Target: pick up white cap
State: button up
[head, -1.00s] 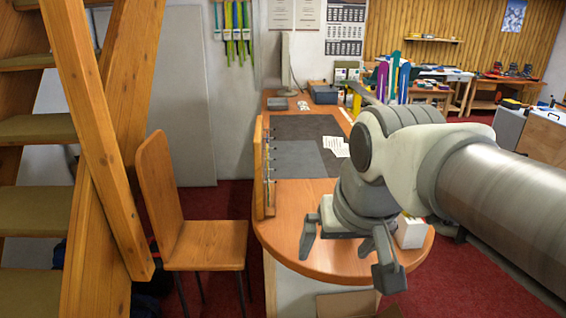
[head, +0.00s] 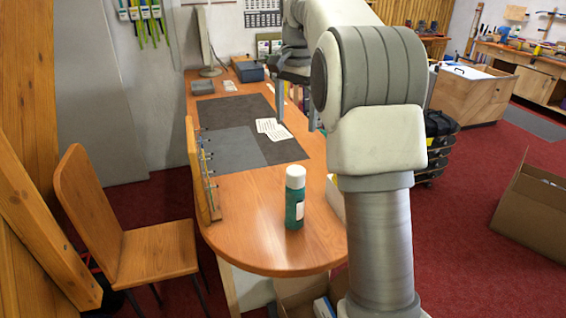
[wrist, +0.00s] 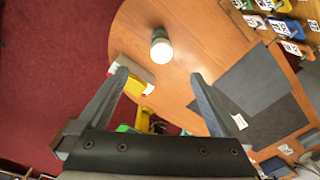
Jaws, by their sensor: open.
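The white cap (head: 295,172) sits on top of an upright green bottle (head: 295,205) near the rounded front end of the wooden bench. In the wrist view the cap (wrist: 161,51) shows from above, beyond my fingertips and roughly centred between them. My gripper (head: 296,108) is raised over the bench, farther back than the bottle and partly hidden by my arm.
A white box (head: 336,198) stands at the bench's right edge, partly behind my arm. An upright wooden rack (head: 199,170) lines the left edge. Dark mats (head: 235,148) and white cards (head: 272,129) lie behind the bottle. A wooden chair (head: 150,250) stands left.

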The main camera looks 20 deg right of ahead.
jog(key=w, duration=0.1)
send_over(294, 171)
jog(key=shift+m, duration=0.3)
notch_tip(294, 171, down, 12)
jog(key=shift+s+d+f, duration=0.1)
jog(key=shift+d, duration=0.05)
jog(key=shift+f+p, duration=0.3)
jog(key=shift+f, duration=2.55)
jog(key=c, duration=1.4)
jog(key=shift+r, duration=0.15)
jog(key=r, duration=0.4)
jog(key=shift+w+b, duration=0.2)
jog(key=shift+b, duration=0.15)
jog(key=w+d+r, duration=0.1)
jog(key=d+r, duration=0.1)
jog(key=d, duration=0.1)
jog(key=w+d+r+p, duration=0.1)
jog(key=w+d+r, duration=0.1)
jog(key=d, duration=0.2)
jog(key=w+d+r+p, duration=0.1)
jog(key=d+r, duration=0.2)
jog(key=shift+w+d, duration=0.2)
jog(key=shift+w, duration=0.15)
